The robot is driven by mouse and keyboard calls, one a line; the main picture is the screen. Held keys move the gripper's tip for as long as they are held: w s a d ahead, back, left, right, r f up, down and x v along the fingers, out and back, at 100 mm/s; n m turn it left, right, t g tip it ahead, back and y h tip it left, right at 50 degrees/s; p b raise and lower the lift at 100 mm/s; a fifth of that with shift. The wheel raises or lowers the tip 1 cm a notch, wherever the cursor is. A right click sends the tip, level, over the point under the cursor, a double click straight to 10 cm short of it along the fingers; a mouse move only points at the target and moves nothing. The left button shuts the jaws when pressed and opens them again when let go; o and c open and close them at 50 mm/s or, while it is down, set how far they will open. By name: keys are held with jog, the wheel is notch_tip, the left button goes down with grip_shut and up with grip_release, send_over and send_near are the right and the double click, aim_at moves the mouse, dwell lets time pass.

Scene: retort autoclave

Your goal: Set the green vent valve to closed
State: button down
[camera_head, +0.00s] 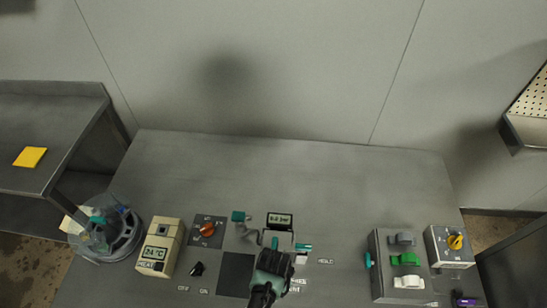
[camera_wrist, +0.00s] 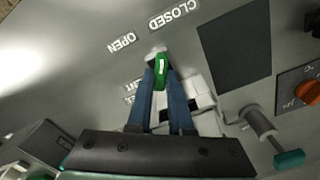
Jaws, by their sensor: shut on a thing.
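The green vent valve handle (camera_wrist: 161,70) shows in the wrist view, between the tips of my gripper's two blue fingers (camera_wrist: 161,78). My gripper is shut on the handle. The OPEN label (camera_wrist: 121,42) lies up and left of the handle, and the CLOSED label (camera_wrist: 174,14) lies above it. The handle's exact angle between the two labels is hard to tell, as the fingers cover its sides. In the head view my gripper (camera_head: 272,268) is low at the front middle of the grey panel and hides the green valve.
A dark plate (camera_wrist: 236,45), an orange knob (camera_wrist: 309,92) and a teal-handled valve (camera_wrist: 289,159) lie right of my gripper in the wrist view. The head view shows a heat controller (camera_head: 160,247) at left and a grey switch box (camera_head: 384,285) at right. The panel's rear is clear.

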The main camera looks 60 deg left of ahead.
jog(key=shift+m, duration=0.5)
jog(key=c, duration=0.8)
grip_release()
notch_tip(320, 180, up, 13)
